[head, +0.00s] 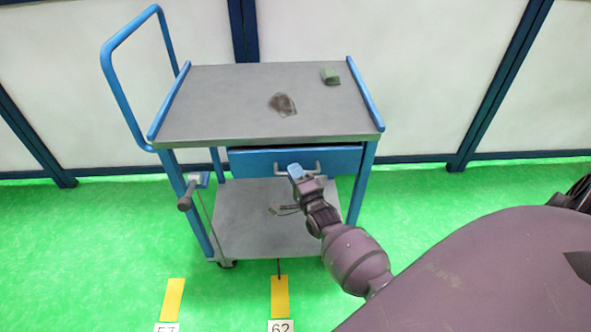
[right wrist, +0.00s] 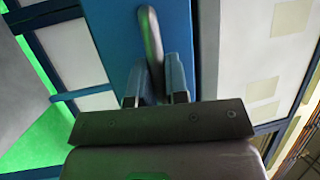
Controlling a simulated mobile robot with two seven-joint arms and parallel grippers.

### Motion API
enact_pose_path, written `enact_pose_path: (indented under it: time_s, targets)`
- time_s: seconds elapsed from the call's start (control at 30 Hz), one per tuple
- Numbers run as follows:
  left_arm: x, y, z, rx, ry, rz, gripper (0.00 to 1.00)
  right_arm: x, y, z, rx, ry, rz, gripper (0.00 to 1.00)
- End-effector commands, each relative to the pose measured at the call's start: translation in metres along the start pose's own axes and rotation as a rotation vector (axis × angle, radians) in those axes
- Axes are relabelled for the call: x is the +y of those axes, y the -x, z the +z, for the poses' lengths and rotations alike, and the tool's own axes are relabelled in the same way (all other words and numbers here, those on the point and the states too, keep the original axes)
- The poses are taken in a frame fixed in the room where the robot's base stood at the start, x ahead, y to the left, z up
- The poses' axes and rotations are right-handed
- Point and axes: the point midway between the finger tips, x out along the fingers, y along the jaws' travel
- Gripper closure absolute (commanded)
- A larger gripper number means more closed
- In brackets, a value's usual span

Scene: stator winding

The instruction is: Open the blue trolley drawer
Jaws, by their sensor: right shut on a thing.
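The blue trolley (head: 172,175) stands in front of me with a grey top. Its blue drawer (head: 340,160) is under the top, and the drawer front also shows in the right wrist view (right wrist: 115,35). A thin dark gap shows between the drawer's upper edge and the top. The grey drawer handle (head: 283,168) is a bar on the drawer front. My right gripper (head: 298,172) is at the handle, and in the right wrist view (right wrist: 157,82) its two fingers are shut around the handle bar (right wrist: 151,40). My left gripper is not in view.
A green block (head: 330,76) and a dark brown patch (head: 283,104) are on the trolley top. A grey lower shelf (head: 250,230) lies below the drawer. Yellow floor markers (head: 280,296) are in front. A white panelled wall (head: 400,60) stands behind.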

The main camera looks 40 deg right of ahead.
Motion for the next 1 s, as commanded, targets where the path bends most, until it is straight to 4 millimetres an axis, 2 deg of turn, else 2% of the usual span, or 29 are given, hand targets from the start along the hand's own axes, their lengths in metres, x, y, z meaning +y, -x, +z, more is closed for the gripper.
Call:
enact_pose_path:
  time_s: [0.17,0.3,0.5,0.7,0.8,1.0]
  targets:
    - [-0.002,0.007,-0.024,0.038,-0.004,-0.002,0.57,-0.013,0.034,0.015,0.001,-0.004,0.000,1.00]
    - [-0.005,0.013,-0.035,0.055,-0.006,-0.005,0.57,-0.021,0.071,0.030,0.002,-0.006,0.001,1.00]
    - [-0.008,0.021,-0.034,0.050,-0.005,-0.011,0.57,-0.031,0.126,0.052,0.002,-0.005,0.002,1.00]
    - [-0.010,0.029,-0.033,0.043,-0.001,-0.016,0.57,-0.039,0.172,0.071,0.001,-0.003,0.003,1.00]
    - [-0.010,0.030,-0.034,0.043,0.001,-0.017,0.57,-0.042,0.188,0.077,0.001,-0.001,0.003,1.00]
    - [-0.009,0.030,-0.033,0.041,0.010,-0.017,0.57,-0.045,0.206,0.085,0.001,-0.002,0.002,1.00]
